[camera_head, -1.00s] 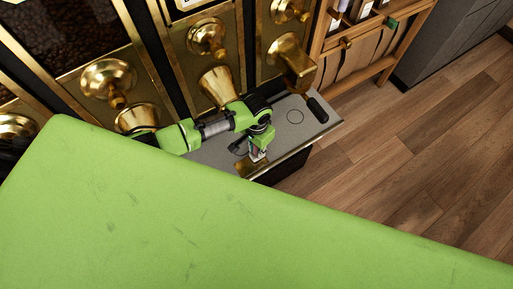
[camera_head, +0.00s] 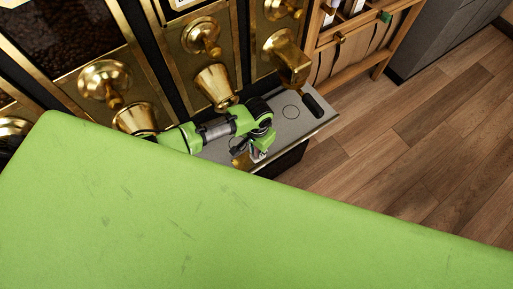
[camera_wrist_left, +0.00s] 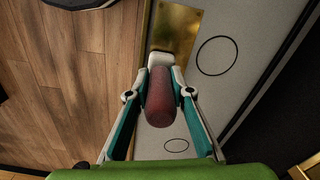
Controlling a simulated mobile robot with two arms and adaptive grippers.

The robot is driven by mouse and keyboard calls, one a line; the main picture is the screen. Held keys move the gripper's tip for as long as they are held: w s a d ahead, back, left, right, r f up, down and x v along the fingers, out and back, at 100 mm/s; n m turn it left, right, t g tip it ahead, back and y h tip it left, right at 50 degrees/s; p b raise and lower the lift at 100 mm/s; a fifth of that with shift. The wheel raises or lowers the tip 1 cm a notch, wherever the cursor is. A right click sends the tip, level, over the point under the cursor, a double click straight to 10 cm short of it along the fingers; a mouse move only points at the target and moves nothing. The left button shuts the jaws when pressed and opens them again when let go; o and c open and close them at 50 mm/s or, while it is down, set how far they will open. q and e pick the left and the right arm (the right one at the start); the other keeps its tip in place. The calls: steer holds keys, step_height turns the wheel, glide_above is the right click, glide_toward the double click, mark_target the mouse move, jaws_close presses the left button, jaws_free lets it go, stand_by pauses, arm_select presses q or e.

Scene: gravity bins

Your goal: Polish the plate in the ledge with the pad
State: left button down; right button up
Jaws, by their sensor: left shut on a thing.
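The brass plate (camera_head: 239,161) lies flat in the grey ledge near its front edge; it shows in the wrist view (camera_wrist_left: 178,25) as a shiny gold rectangle. My left gripper (camera_head: 257,154) is over the ledge, just right of the plate in the head view. In the wrist view it (camera_wrist_left: 163,82) is shut on the pad (camera_wrist_left: 160,98), which has a rounded reddish-brown body and a pale end. The pale end overlaps the plate's near edge in that view; I cannot tell whether they touch. My right gripper is not in view.
The ledge (camera_head: 282,128) bears dark ring outlines. A black-handled scoop (camera_head: 312,104) sits at its right end. Brass bin spouts (camera_head: 214,88) stand close behind my arm. A wooden shelf (camera_head: 352,55) is at the back right. Open wood floor (camera_head: 400,150) lies to the right.

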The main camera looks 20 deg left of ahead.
arm_select(q)
steer(key=shift+w+a, duration=0.1)
steer(key=shift+a, duration=0.05)
steer(key=shift+w+a+f, duration=0.1)
steer(key=shift+w+a, duration=0.6)
steer(key=shift+a, duration=0.15)
steer(key=shift+s, duration=0.1)
steer(key=shift+s+d+p, duration=0.45)
steer(key=shift+s+d, duration=0.2)
steer(key=shift+d, duration=0.35)
steer(key=shift+a, duration=0.15)
